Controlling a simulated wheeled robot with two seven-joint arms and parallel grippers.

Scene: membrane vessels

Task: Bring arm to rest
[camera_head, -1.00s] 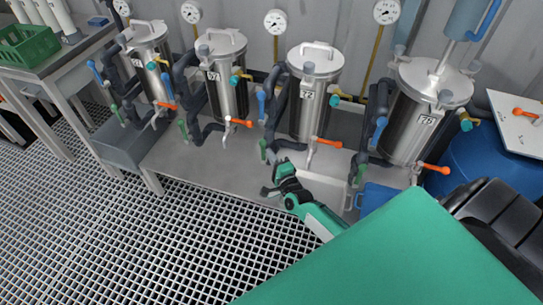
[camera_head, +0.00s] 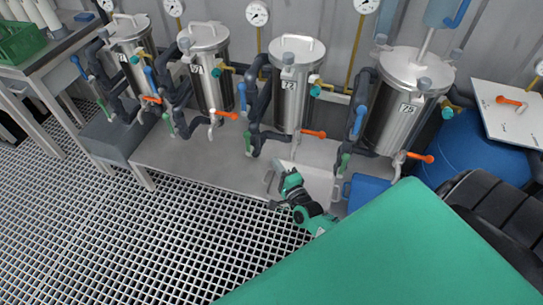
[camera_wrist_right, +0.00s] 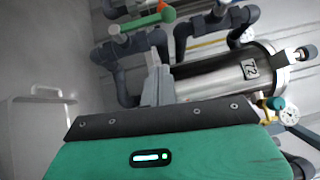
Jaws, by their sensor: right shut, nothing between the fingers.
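My right gripper (camera_head: 272,192) shows in the head view in front of the vessel bench, beside a pale tub, its green wrist reaching in from the lower right. It is shut and holds nothing. In the right wrist view its closed fingers (camera_wrist_right: 157,82) point toward pipework, with the steel vessel labelled 72 (camera_wrist_right: 225,75) to their right. That vessel (camera_head: 291,95) stands upright behind the gripper in the head view, apart from it. My left gripper is not in view.
The pale tub (camera_head: 318,184) and a blue container (camera_head: 365,192) are close to the gripper. Several steel vessels with orange-handled valves line the wall, including vessel 75 (camera_head: 402,115). A blue drum (camera_head: 470,150) stands at the right. The grated floor (camera_head: 190,245) in front is clear.

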